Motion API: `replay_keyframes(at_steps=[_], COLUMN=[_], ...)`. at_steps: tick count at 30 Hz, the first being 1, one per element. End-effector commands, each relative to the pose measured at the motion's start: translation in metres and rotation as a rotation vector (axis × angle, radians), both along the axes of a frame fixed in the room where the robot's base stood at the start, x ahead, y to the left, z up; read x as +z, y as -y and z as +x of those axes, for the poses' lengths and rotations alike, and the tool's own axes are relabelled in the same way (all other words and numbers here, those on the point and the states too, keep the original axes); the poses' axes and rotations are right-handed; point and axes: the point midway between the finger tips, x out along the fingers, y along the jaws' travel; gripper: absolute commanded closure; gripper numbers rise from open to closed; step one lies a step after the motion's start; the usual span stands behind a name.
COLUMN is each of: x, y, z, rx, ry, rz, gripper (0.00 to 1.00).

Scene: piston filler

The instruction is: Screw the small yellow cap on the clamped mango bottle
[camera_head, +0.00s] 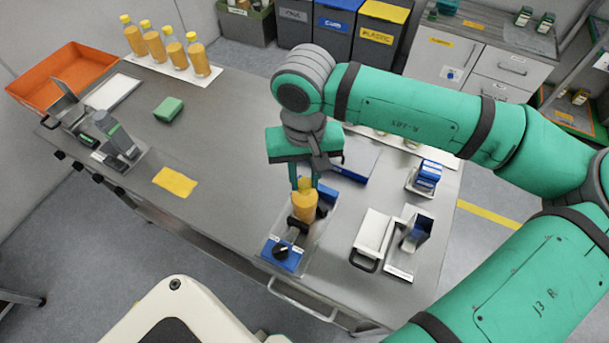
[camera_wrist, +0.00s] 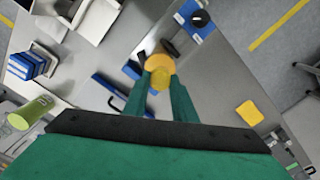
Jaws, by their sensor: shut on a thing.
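The mango bottle (camera_head: 304,207) stands upright in the blue clamp (camera_head: 283,254) near the table's front edge. It also shows below the gripper in the wrist view (camera_wrist: 157,62). The small yellow cap (camera_head: 305,184) is at the top of the bottle, between my fingertips; in the wrist view the cap (camera_wrist: 160,79) sits over the bottle neck. My gripper (camera_head: 304,182) points straight down and is shut on the cap. Its green fingers (camera_wrist: 161,84) are on both sides of it. I cannot tell whether the cap's lower edge touches the neck thread.
Several capped bottles (camera_head: 169,48) stand on a white tray at the back left, by an orange crate (camera_head: 62,73). A green sponge (camera_head: 168,109) and a yellow cloth (camera_head: 175,181) lie left. A white-topped device (camera_head: 373,236) and blue-white stand (camera_head: 425,178) are right. The table between is clear.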

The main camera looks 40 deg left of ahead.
Motion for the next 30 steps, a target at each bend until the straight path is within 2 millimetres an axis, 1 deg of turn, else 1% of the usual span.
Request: replay_keyframes(at_steps=[5,18,21,26,30], x=[0.0001,-0.0003,-0.0004,-0.0005,-0.0005], y=[0.0001,0.0001,0.0003,0.0002,0.0], z=[0.0001,0.0002,0.0002,0.0001,0.0], rx=[-0.046,-0.549,-0.622,-0.68,-0.817], ry=[0.0,0.002,0.001,0.001,0.0], rz=[0.0,0.0,-0.001,-0.001,0.0], gripper=[1.0,1.0,1.0,1.0,1.0])
